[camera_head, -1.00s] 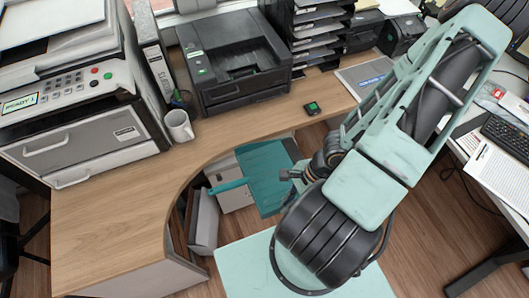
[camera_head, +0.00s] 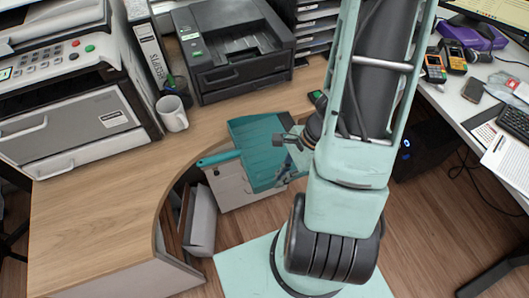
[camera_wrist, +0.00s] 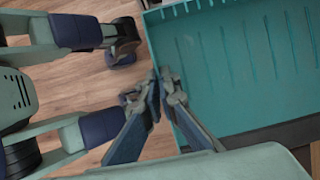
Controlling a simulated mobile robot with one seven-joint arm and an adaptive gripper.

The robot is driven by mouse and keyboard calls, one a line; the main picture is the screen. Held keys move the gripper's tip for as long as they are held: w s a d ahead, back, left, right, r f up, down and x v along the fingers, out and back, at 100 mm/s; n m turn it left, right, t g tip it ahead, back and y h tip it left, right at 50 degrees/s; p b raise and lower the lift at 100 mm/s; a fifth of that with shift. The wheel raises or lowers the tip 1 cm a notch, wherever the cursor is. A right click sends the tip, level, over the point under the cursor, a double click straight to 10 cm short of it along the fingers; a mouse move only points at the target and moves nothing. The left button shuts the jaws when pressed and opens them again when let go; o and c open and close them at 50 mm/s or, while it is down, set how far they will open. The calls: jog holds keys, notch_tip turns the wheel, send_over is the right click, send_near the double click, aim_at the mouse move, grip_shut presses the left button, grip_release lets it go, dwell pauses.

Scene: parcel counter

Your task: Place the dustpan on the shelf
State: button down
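The teal dustpan (camera_head: 256,150) is in the air at the counter's inner edge in the head view, its handle (camera_head: 218,158) pointing left. It overlaps the counter edge in the picture. My gripper (camera_head: 290,141) is at its right side. In the wrist view the dustpan's ribbed pan (camera_wrist: 235,65) fills the right, and my gripper's fingertips (camera_wrist: 163,78) are close together on its side wall. The gripper looks shut on that wall, with little gap showing. I cannot make out a wall shelf; the only shelf-like thing is a black tray rack (camera_head: 312,28) at the back.
The wooden counter (camera_head: 95,205) is clear at left front. A white mug (camera_head: 172,113), a binder (camera_head: 150,60) and a black printer (camera_head: 235,55) stand on it, with a large grey printer (camera_head: 80,110) at left. A white cabinet (camera_head: 232,187) is below. A cluttered desk (camera_head: 455,105) is at right.

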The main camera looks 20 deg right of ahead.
aim_at(261, 154)
jog(key=b, duration=0.1)
jog(key=w+b, duration=0.1)
jog(key=b, duration=0.1)
jog(key=shift+w+f, duration=0.2)
jog(key=shift+f, duration=0.05)
jog(key=w, duration=0.1)
jog(key=w+p, duration=0.1)
jog(key=w, duration=0.3)
jog(key=shift+w+r, duration=0.2)
jog(key=shift+r, duration=0.15)
jog(key=w+p, duration=0.1)
jog(key=w, duration=0.4)
jog(key=shift+s+f, duration=0.1)
jog(key=shift+f, duration=0.4)
jog(key=c, duration=2.2)
grip_release()
jog(key=shift+o, duration=0.2)
